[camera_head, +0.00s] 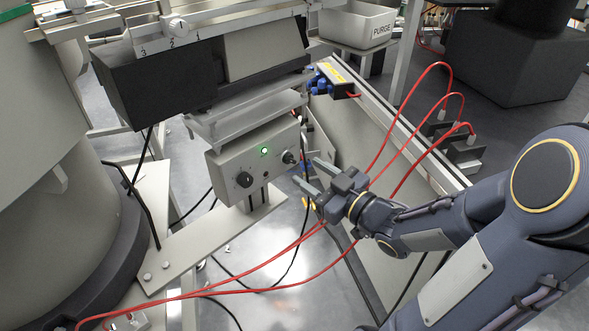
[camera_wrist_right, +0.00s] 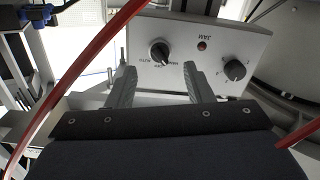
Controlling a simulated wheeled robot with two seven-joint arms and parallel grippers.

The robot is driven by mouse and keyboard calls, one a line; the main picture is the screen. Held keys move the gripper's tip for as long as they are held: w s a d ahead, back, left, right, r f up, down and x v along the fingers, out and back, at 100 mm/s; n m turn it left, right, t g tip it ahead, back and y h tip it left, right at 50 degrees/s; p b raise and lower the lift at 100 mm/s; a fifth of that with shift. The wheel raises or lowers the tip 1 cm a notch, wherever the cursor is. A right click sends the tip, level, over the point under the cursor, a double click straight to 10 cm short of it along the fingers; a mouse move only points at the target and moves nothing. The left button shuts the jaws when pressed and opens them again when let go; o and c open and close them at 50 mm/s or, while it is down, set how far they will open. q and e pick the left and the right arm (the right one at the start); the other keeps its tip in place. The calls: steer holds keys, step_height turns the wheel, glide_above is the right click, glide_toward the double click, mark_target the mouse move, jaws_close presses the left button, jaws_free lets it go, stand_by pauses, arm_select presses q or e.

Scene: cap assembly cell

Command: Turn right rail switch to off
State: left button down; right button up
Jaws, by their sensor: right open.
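The right rail switch is a black rotary knob (camera_head: 288,157) on the right of a pale control box (camera_head: 225,165) under the rail. In the right wrist view the box appears upside down; the knob (camera_wrist_right: 160,53) has a pale pointer mark and small lettering around it. I cannot read its setting for certain. My right gripper (camera_head: 307,175) is open and empty, its fingers pointing at this knob from the right, apart from it. In the wrist view the knob lies ahead, between the fingertips (camera_wrist_right: 158,76). My left gripper is out of view.
A second black knob (camera_head: 244,180) sits on the box's left, and a green light (camera_head: 264,151) glows between the knobs. Red cables (camera_head: 300,240) run below the gripper, and others arch over the forearm. A PURGE bin (camera_head: 357,24) stands behind.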

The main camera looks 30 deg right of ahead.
mark_target(293, 162)
steer(key=x, duration=0.5)
steer(key=shift+w+b, duration=0.15)
steer(key=shift+b, duration=0.25)
steer(key=c, duration=1)
